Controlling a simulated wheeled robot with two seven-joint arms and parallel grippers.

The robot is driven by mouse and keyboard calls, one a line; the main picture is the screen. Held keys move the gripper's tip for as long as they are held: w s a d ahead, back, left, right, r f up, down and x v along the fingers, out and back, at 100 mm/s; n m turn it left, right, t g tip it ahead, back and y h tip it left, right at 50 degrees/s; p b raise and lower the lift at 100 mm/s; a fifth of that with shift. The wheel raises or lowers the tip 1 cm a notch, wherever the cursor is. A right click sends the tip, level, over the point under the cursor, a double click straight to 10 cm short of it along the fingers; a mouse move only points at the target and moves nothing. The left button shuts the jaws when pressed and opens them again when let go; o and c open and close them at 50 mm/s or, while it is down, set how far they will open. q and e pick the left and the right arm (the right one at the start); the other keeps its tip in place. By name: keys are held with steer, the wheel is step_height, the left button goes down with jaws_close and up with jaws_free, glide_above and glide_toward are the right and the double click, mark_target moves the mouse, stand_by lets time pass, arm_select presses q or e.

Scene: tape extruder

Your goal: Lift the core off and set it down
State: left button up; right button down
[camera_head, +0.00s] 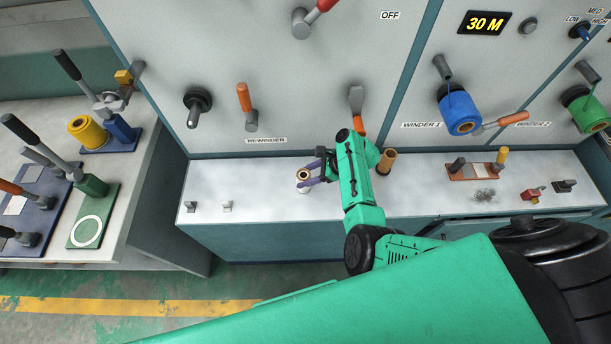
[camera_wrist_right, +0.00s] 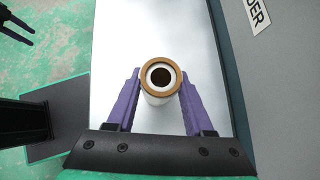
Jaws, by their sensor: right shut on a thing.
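The core (camera_head: 303,175) is a short white cylinder with a brown ring at its top and a dark hole. It is upright at the left part of the white counter (camera_head: 250,190). My right gripper (camera_head: 308,182) has its purple fingers shut on it from the right. The right wrist view shows the core (camera_wrist_right: 160,79) between the two fingertips (camera_wrist_right: 158,88). I cannot tell whether its foot touches the counter. My left gripper (camera_wrist_right: 17,28) shows only at the upper left of the right wrist view, empty, with its fingers apart.
A brown roll (camera_head: 387,160) stands behind my right arm. Two small grey brackets (camera_head: 227,207) sit at the counter's left end. The rewinder panel (camera_head: 280,60) with levers rises behind. An orange tray (camera_head: 473,171) lies to the right. The counter between brackets and core is clear.

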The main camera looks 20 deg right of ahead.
steer(key=shift+c, duration=1)
jaws_free()
steer(key=shift+d+r, duration=0.1)
steer(key=v, duration=0.7)
steer(key=shift+p, duration=0.35)
steer(key=shift+d, duration=0.15)
